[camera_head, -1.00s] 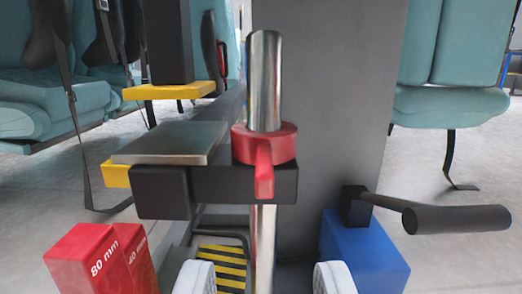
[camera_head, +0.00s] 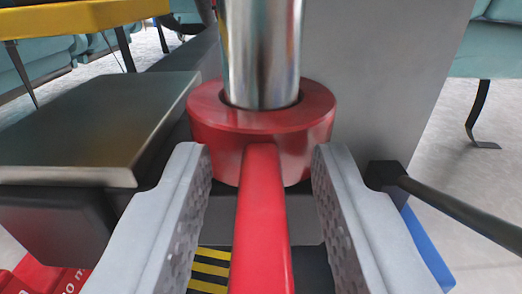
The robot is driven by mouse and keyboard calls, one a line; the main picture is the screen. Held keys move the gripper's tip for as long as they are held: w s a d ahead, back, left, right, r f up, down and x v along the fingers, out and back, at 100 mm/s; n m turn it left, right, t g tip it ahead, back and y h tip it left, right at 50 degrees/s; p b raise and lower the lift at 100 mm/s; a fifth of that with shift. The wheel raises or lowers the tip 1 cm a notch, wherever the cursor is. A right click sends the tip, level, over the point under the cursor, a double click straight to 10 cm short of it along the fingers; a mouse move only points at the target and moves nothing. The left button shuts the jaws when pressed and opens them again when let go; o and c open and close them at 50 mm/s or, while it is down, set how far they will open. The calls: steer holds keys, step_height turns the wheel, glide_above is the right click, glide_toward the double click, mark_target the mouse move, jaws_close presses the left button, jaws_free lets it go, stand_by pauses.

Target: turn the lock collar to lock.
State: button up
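The red lock collar (camera_head: 210,112) sits around an upright shiny metal post (camera_head: 262,50) in the middle of the view. Its red lever (camera_head: 262,225) sticks out from the collar's front toward the camera. My gripper (camera_head: 262,165) is open, with one pale finger on each side of the lever. Clear gaps show between the lever and both fingers. The fingertips reach close to the collar's front. The black block under the collar is partly hidden by the fingers.
A flat metal plate (camera_head: 95,120) on a black block lies left of the collar. A black crank handle (camera_head: 460,212) stands to the right above a blue box (camera_head: 428,250). A grey panel (camera_head: 385,70) rises behind. Red blocks (camera_head: 45,280) show at lower left.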

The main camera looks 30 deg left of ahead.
steer(key=shift+c, duration=0.4)
jaws_close()
